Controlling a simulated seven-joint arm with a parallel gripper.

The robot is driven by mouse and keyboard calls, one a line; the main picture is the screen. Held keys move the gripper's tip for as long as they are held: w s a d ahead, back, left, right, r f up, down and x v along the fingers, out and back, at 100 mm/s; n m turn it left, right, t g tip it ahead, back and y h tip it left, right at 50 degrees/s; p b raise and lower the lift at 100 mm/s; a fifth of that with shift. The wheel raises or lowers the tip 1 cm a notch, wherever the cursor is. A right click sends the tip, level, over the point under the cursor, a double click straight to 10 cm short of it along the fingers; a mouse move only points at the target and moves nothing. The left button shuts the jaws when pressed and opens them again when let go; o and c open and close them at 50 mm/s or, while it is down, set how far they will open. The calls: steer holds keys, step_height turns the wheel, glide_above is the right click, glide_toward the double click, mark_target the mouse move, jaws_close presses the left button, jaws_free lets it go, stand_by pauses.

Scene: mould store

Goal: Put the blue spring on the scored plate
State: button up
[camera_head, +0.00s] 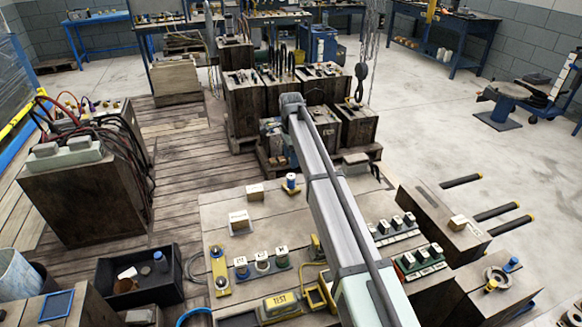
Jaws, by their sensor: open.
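I cannot make out a blue spring for certain. Small blue pieces show in several places: a blue-and-white upright piece (291,182) on a yellow base on the wooden table, a blue cylinder (511,264) at the right beside a grey ring, and a blue-grey piece (159,262) in the black bin. I cannot tell which flat piece is the scored plate; a dark square plate with a blue border (57,305) lies at the lower left. My arm crosses the table from the bottom right to the upper middle. My gripper does not show.
The wooden table (213,212) holds blocks, a yellow strip (218,270) and rows of labelled pieces. My arm hides part of its middle. A black bin (108,293) stands at left. Wooden crates (243,105) stand behind. Cables hang over a crate (75,205) at left.

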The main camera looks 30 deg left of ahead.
steer(key=shift+r, duration=1.25)
steer(key=shift+d, duration=0.1)
